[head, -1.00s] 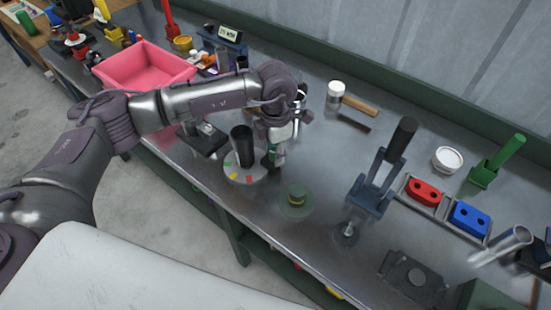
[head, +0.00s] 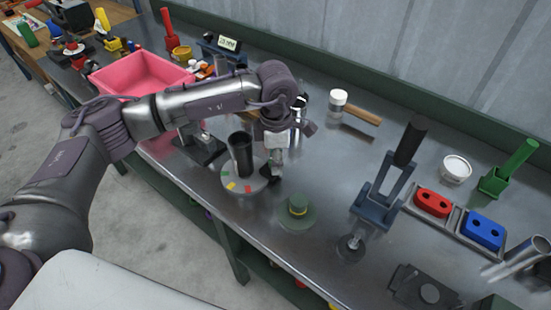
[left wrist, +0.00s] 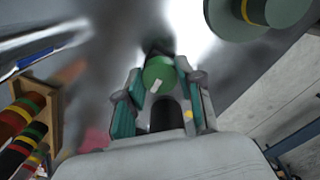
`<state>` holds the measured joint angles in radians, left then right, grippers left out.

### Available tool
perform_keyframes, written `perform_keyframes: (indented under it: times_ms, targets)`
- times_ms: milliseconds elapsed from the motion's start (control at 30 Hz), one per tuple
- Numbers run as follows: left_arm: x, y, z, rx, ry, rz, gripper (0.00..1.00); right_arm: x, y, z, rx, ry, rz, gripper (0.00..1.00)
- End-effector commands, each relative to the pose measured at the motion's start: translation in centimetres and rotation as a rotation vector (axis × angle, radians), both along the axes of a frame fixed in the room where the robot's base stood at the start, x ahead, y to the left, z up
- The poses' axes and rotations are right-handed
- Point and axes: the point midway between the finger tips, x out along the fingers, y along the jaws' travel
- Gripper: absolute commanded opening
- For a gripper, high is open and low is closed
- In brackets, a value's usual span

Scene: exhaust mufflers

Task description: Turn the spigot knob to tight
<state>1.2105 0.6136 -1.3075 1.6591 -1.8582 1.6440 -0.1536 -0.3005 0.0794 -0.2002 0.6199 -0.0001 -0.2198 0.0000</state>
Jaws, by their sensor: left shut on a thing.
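A round green knob with a white mark (left wrist: 158,74) shows between my left fingertips in the left wrist view; I take it to be the spigot knob. My left gripper (left wrist: 159,84) is shut on it, with a teal-padded finger at each side. In the head view my left gripper (head: 275,172) points down just right of a pale disc with coloured patches (head: 232,186) and an upright black cylinder (head: 241,154). The knob is mostly hidden there by the gripper. My right gripper is not in view.
A green stepped round piece with a yellow band (head: 297,211) stands close to the right of my gripper. A blue clamp with a black handle (head: 374,200) is farther right. A white-capped jar (head: 337,102) and a hammer are behind. A pink bin (head: 145,72) is at left.

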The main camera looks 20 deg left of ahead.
Motion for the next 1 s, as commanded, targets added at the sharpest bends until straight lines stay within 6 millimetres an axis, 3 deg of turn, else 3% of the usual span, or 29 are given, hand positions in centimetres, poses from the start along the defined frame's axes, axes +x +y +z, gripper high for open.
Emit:
perform_keyframes:
  times_ms: [100, 133, 267, 667, 1000]
  targets:
    - [0.1, -0.1, 0.1, -0.002, -0.004, -0.001, 0.02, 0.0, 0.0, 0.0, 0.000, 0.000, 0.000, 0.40]
    - [0.1, -0.1, 0.1, -0.002, -0.004, -0.001, 0.40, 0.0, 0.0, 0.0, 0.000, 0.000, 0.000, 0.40]
    - [0.1, -0.1, 0.1, -0.002, -0.003, -0.001, 0.62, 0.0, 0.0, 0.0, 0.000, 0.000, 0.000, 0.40]
    - [0.1, 0.0, 0.6, -0.001, -0.003, 0.001, 0.62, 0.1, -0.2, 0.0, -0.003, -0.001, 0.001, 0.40]
    - [0.1, -0.1, 7.2, -0.003, -0.007, -0.001, 0.62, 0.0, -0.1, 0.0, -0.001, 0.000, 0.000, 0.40]
